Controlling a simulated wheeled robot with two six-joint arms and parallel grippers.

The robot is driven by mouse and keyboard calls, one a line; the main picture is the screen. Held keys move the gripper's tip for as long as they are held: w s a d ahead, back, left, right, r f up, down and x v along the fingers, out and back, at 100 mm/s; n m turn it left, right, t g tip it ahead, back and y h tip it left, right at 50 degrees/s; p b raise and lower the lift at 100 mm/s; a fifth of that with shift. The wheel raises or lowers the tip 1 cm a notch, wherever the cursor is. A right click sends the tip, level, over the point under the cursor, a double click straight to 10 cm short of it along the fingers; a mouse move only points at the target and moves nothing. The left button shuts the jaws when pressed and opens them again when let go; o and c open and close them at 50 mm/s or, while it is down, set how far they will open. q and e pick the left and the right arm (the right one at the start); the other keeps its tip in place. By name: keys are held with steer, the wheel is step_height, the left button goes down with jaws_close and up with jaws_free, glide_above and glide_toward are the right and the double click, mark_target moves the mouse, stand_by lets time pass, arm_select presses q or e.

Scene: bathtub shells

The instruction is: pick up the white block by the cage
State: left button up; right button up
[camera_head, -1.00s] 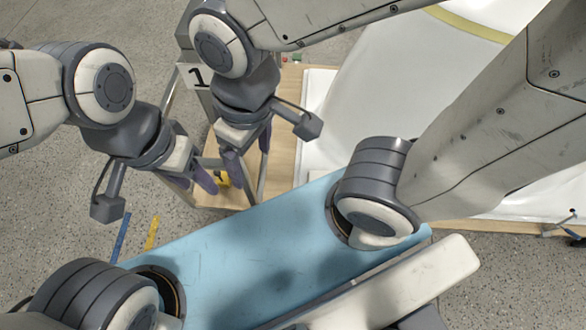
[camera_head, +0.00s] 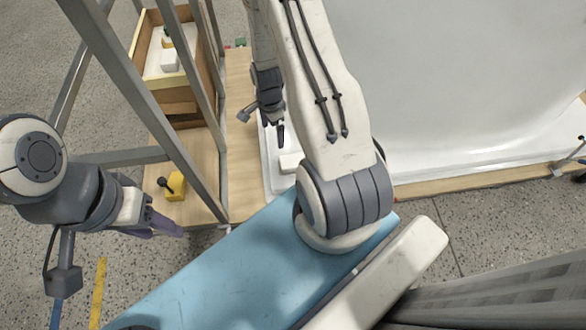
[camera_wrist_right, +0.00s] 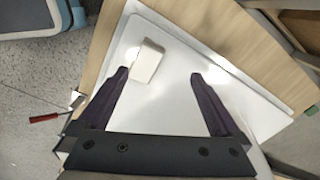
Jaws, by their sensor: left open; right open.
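My left gripper (camera_head: 165,225) is open and empty at the left, in front of the cage. Another white block (camera_head: 169,61) sits in the wooden crate inside the cage.
The cage posts rise between my two arms. My light-blue body panel fills the foreground. A red-handled tool (camera_wrist_right: 45,117) shows in the wrist view.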

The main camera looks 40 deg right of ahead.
steer(key=d+f+m, duration=0.1)
steer(key=f, duration=0.2)
steer(key=s+d+f+m+b, duration=0.1)
steer(key=f, duration=0.1)
steer(key=s+d+f+m, duration=0.1)
steer(key=f+m, duration=0.1)
steer(key=f, duration=0.1)
steer(key=shift+s+d+f, duration=0.15)
steer(key=shift+d+f, duration=0.15)
steer(key=shift+d, duration=0.1)
steer(key=b, duration=0.3)
glide_above(289, 161)
step_height(289, 161, down, 5)
steer(key=shift+r, duration=0.1)
steer(key=shift+f+b, duration=1.55)
steer(key=shift+f, duration=1.25)
arm_select(q)
step_height(289, 161, down, 8)
arm_select(e)
steer(key=c, duration=1.2)
steer(key=shift+r, duration=0.15)
steer(key=shift+c, duration=0.2)
